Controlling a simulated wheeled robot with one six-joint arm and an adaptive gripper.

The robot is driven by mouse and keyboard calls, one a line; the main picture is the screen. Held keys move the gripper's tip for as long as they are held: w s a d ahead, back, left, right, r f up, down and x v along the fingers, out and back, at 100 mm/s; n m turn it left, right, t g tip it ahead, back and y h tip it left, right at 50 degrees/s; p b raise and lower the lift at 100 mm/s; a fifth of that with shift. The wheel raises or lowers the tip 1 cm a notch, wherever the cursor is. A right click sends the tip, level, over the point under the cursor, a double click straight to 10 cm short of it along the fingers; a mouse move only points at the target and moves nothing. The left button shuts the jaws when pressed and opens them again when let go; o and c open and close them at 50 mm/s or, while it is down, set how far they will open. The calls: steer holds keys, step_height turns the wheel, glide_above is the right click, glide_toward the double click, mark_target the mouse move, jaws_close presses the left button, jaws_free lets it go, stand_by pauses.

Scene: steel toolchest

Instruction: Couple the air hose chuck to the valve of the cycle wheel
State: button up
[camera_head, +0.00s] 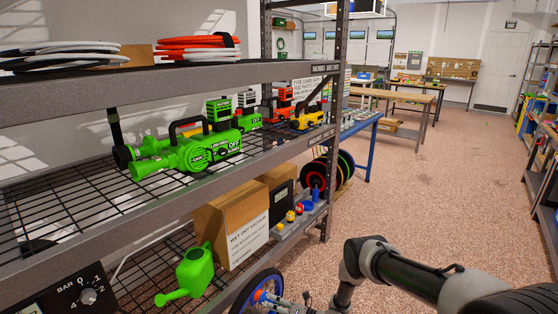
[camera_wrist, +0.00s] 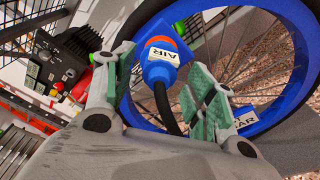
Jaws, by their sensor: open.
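The cycle wheel, with a black tyre and blue rim (camera_wrist: 303,62), fills the right of the wrist view. Its edge also shows at the bottom of the head view (camera_head: 241,296). The air hose chuck (camera_wrist: 160,70) is blue with an orange ring and a white AIR label. It sits by the rim, with its black hose (camera_wrist: 166,108) running down toward my gripper. My gripper (camera_wrist: 160,64) is open, one green-padded finger on each side of the chuck, with visible gaps. The valve is hidden, so I cannot tell whether the chuck is on it.
A steel shelf rack (camera_head: 180,72) stands at the left with green power tools (camera_head: 190,152). A green watering can (camera_head: 190,272) and a cardboard box (camera_head: 230,225) are on its lower level. A pressure dial (camera_head: 88,296) is at bottom left. Open floor (camera_head: 430,190) lies to the right.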

steer(key=v, duration=0.7)
steer(key=shift+s, duration=0.3)
steer(key=shift+f, duration=0.15)
stand_by(1.4)
